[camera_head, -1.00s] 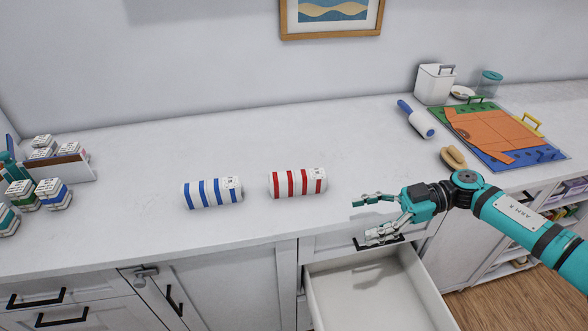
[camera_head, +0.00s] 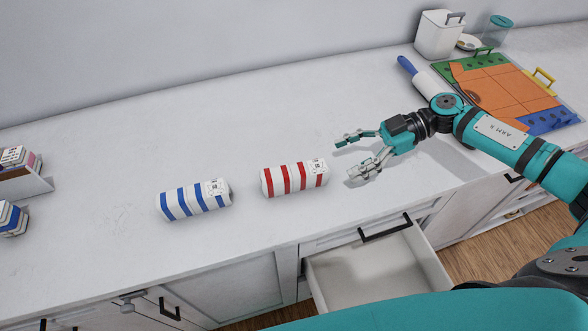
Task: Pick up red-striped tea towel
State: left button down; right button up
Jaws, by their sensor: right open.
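The red-striped tea towel (camera_head: 294,178) is a white roll with red bands, lying on the white countertop near the middle of the head view. My right gripper (camera_head: 348,158) is open and empty, just to the right of the towel. Its fingers point left toward the towel's right end, with a gap between them and the roll. My left gripper is not in view.
A blue-striped roll (camera_head: 194,199) lies left of the red-striped one. An open, empty drawer (camera_head: 375,268) juts out below the counter.

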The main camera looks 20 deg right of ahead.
aim_at(320, 165)
jog(key=x, duration=0.2)
jog(key=p+x, duration=0.1)
jog(key=x, duration=0.2)
jog(key=shift+w+a, duration=0.3)
jog(key=shift+p+x, duration=0.45)
jog(key=shift+x, duration=0.45)
jog(key=x, duration=0.1)
jog(key=p+x, duration=0.1)
jog(key=x, duration=0.1)
jog(key=p+x, duration=0.1)
jog(key=shift+w+a+r, duration=0.15)
jog(key=shift+w+a, duration=0.15)
jog(key=shift+a, duration=0.25)
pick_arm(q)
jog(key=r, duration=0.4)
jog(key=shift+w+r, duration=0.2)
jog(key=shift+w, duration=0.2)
pick_arm(e)
jog(key=shift+d, duration=0.1)
jog(key=shift+c, duration=0.4)
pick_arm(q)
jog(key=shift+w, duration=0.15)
pick_arm(e)
jog(key=c, duration=1.2)
